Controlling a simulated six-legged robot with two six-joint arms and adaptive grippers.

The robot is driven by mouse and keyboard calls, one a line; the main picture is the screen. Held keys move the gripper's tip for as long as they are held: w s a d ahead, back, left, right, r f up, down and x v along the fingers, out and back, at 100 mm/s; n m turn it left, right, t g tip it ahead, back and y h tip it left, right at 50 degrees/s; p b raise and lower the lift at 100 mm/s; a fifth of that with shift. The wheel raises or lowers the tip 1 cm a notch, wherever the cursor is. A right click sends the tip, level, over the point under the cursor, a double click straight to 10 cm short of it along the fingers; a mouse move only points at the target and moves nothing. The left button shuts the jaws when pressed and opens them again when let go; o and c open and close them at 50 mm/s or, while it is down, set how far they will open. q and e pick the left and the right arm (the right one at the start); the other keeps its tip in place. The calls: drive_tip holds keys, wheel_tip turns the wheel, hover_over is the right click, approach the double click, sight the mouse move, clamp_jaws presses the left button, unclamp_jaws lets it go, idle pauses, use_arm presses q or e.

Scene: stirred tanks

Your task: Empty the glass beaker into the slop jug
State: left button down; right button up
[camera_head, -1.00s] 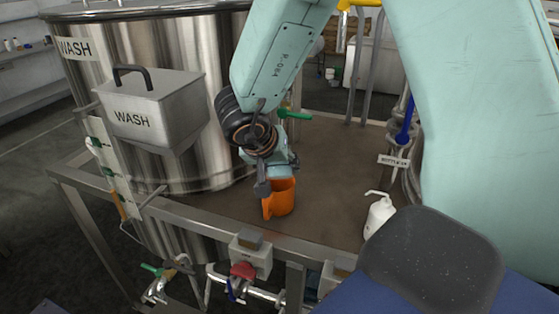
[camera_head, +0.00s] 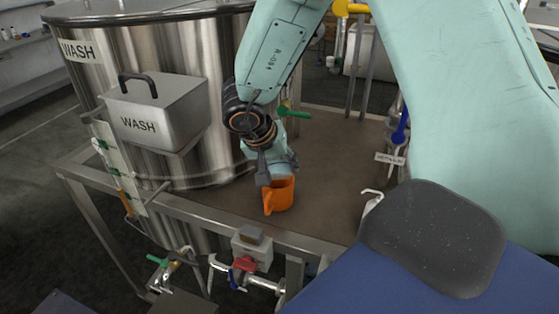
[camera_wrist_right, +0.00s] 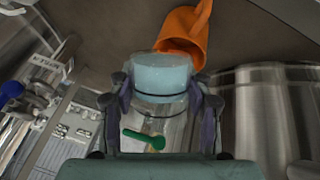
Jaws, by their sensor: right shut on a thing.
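The glass beaker (camera_wrist_right: 160,105) is clear, with a pale blue content at its far end, and shows in the right wrist view. My right gripper (camera_wrist_right: 159,88) is shut around its sides. The orange slop jug (camera_head: 281,196) stands upright on the brown bench top near its front edge. In the head view my right gripper (camera_head: 274,172) is just above the jug, and I cannot make out the beaker there. In the wrist view the jug (camera_wrist_right: 184,38) lies right beyond the beaker's far end; whether they touch is unclear. My left gripper is out of view.
A large steel tank and a grey box marked WASH (camera_head: 154,110) stand left of the jug. Valves and pipes (camera_head: 245,270) run below the front rail. Bench top right of the jug is bare.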

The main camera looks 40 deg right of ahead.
drive_tip(key=shift+w+d+n+g+y, duration=0.1)
drive_tip(key=shift+w+n+g+y, duration=0.1)
drive_tip(key=shift+g+y, duration=0.65)
drive_tip(key=shift+w+d+n+g+y, duration=0.1)
drive_tip(key=shift+n+g+y, duration=0.1)
drive_tip(key=shift+g+y, duration=0.6)
drive_tip(key=g, duration=0.1)
drive_tip(key=g+y, duration=0.1)
drive_tip(key=r+g, duration=0.1)
drive_tip(key=shift+w+d+y, duration=0.25)
drive_tip(key=shift+w+d, duration=0.05)
drive_tip(key=shift+w+d+r+n+g+y, duration=0.1)
drive_tip(key=shift+w+r+n+g+y, duration=0.05)
drive_tip(key=shift+r+n+g+y, duration=0.4)
drive_tip(key=shift+f, duration=0.1)
idle(1.0)
